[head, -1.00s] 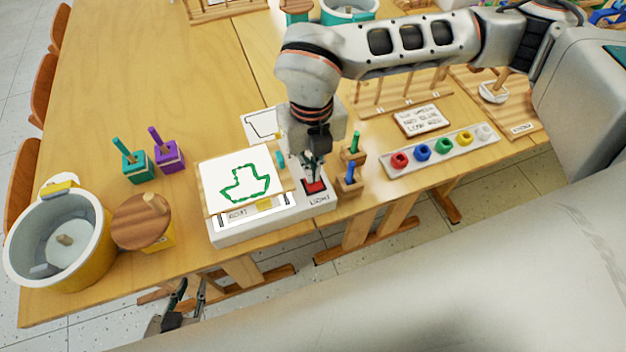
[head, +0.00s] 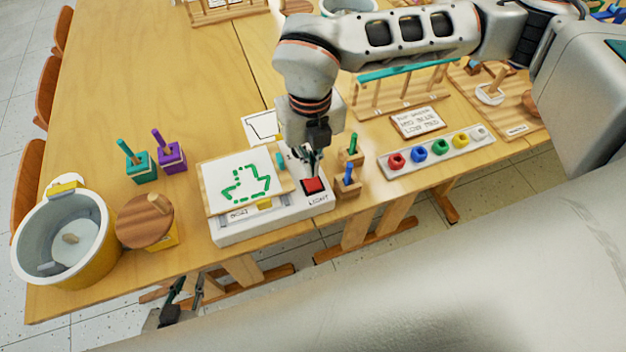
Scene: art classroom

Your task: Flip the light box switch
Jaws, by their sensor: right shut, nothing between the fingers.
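The white light box (head: 262,225) stands at the table's front edge, with its red switch (head: 315,187) on the right end beside a label. A sheet with a green dashed boat outline (head: 246,184) lies on its top. My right gripper (head: 316,174) points down just above the switch's back edge, shut and empty. I cannot tell whether its fingertips touch the switch, or whether the box is lit. My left gripper (head: 188,290) hangs low in front of the table, away from the box, with its fingers apart.
Small wooden blocks with a green peg (head: 353,146) and a blue peg (head: 348,178) stand close right of the switch. A paint tray (head: 437,152) lies further right. A yellow bucket (head: 97,262) and a round wooden lid (head: 140,228) stand at left. The table's back left is clear.

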